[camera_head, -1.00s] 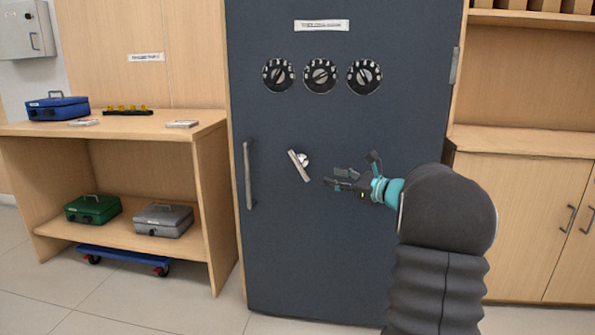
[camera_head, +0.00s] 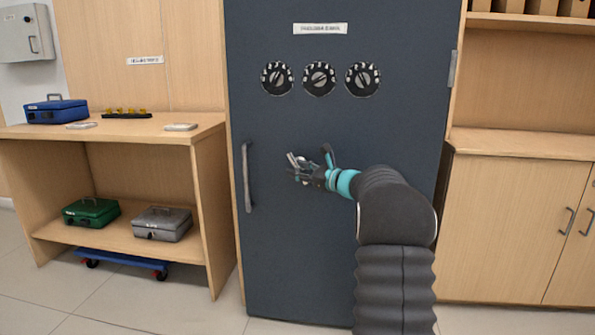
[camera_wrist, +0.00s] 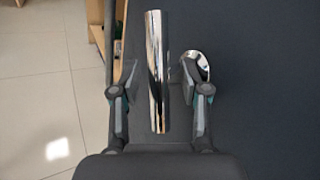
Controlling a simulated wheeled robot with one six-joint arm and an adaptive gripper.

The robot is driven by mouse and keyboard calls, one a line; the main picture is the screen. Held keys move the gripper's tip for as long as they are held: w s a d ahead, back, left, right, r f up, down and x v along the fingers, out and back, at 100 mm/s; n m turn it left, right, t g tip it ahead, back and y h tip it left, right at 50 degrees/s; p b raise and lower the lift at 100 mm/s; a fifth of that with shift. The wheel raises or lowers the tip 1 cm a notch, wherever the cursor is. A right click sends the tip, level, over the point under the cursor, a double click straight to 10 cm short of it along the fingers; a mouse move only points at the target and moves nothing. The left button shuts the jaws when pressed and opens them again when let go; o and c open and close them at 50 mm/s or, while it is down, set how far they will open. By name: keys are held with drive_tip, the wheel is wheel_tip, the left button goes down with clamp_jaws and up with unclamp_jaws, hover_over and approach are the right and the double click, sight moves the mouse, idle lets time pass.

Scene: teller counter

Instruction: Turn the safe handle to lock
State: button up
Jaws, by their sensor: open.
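The safe (camera_head: 280,250) is a tall dark blue-grey door with three dials (camera_head: 319,79) across its upper part. The safe handle (camera_head: 293,160) is a short shiny lever on the door, largely hidden behind my gripper in the head view. In the wrist view the handle (camera_wrist: 157,70) is a bright chrome bar, lengthwise between my two fingers, with a round chrome hub (camera_wrist: 197,66) to its right by the right finger. My gripper (camera_head: 312,167) is open at the handle, with a finger on each side of the bar. A gap shows on the bar's left side.
A vertical pull bar (camera_head: 247,178) stands on the door's left edge. A wooden shelf unit (camera_head: 210,190) with a blue cash box (camera_head: 57,110), a green box (camera_head: 91,211) and a grey box (camera_head: 161,223) is at left. A wooden cabinet (camera_head: 510,220) is at right.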

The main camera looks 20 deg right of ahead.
drive_tip(key=shift+w, duration=0.15)
drive_tip(key=shift+a, duration=0.1)
clamp_jaws()
drive_tip(key=shift+r+p, duration=0.15)
drive_tip(key=shift+p, duration=0.2)
drive_tip(key=n+g+h+p, duration=0.1)
drive_tip(key=p, duration=0.3)
drive_tip(key=shift+r+g, duration=0.3)
drive_tip(key=shift+r, duration=0.1)
drive_tip(key=n+g+h+p, duration=0.1)
drive_tip(key=p, duration=0.4)
drive_tip(key=shift+r+g, duration=0.1)
drive_tip(key=shift+g, duration=0.3)
drive_tip(key=shift+f+n+g+h+p, duration=0.3)
drive_tip(key=shift+n+g+h+p, duration=0.4)
drive_tip(key=shift+g+h+p, duration=0.5)
drive_tip(key=shift+n+g+h, duration=0.5)
drive_tip(key=shift+g+h, duration=0.5)
drive_tip(key=shift+h, duration=0.2)
